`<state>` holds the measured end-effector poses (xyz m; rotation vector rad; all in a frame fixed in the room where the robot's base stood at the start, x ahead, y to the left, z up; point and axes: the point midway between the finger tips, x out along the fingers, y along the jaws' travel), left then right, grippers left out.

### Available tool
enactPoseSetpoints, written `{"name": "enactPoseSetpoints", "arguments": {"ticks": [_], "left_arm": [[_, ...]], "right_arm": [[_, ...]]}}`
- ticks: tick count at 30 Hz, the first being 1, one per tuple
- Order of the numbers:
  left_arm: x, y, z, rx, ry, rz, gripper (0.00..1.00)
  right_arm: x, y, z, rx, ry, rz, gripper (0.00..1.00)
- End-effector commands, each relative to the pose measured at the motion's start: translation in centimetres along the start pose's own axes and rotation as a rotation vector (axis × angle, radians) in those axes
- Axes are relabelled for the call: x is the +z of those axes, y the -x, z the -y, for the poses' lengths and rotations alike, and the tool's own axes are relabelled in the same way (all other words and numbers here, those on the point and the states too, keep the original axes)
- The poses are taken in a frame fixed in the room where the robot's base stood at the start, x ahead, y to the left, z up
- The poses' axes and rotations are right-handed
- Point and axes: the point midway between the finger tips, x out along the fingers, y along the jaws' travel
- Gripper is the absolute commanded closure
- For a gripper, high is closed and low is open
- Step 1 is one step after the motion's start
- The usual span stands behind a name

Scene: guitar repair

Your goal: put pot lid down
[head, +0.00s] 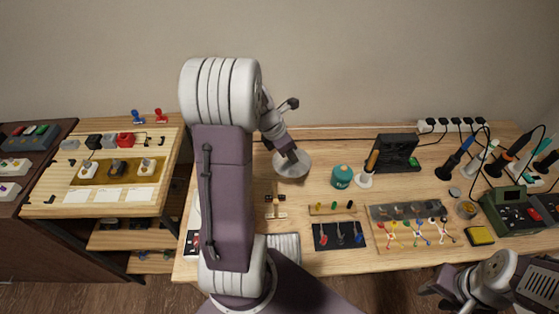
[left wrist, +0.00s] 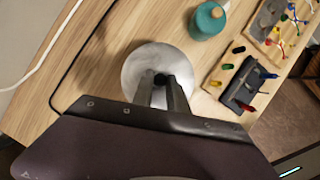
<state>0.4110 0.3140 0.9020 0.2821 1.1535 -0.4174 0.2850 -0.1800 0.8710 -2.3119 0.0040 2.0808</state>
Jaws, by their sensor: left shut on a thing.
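The pot lid is a round grey metal disc (head: 292,166) with a dark knob at its centre. It is at the back middle of the workbench and also shows in the left wrist view (left wrist: 152,59). My left gripper (head: 289,155) comes down over the lid from above and is shut on its knob, as the left wrist view also shows (left wrist: 162,88). The lid looks level and close to the bench top; I cannot tell whether it touches. My right gripper (head: 436,294) is at the lower right, off the bench's front edge; its jaw opening is unclear.
A teal jar (head: 342,176) stands just right of the lid. A black stand (head: 397,153) and a soldering iron (head: 460,153) are further right. A dark tray with several coloured tools (head: 340,236) lies in front.

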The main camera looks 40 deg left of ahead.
Motion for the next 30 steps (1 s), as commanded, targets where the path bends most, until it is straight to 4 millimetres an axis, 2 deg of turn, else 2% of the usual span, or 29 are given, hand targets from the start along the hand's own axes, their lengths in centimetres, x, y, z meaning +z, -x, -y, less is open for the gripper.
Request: {"name": "enactPoseSetpoints", "arguments": {"ticks": [1, 6, 10, 17, 24, 30], "left_arm": [[-0.6, -1.2, -1.5, -0.002, 0.006, -0.002, 1.00], [-1.4, -3.6, -6.0, -0.001, 0.002, -0.001, 1.00], [-1.7, -4.6, -8.0, -0.001, -0.001, -0.001, 1.00], [-2.0, -5.2, -8.4, -0.002, -0.003, -0.001, 1.00], [-3.4, -8.7, -8.4, -0.002, -0.001, -0.002, 1.00], [-3.4, -8.5, -8.4, 0.000, -0.003, -0.001, 1.00]], "right_arm": [[0.1, -0.6, 0.0, 0.000, 0.000, 0.000, 0.64], [0.1, -0.9, 0.0, 0.000, 0.000, 0.000, 0.64], [0.1, -1.0, 0.0, 0.000, 0.000, 0.000, 0.64], [0.1, -1.1, 0.0, 0.000, 0.000, 0.000, 0.64], [0.2, -2.3, 0.0, 0.000, 0.000, 0.000, 0.64], [0.2, -2.1, 0.0, 0.000, 0.000, 0.000, 0.64]]}}
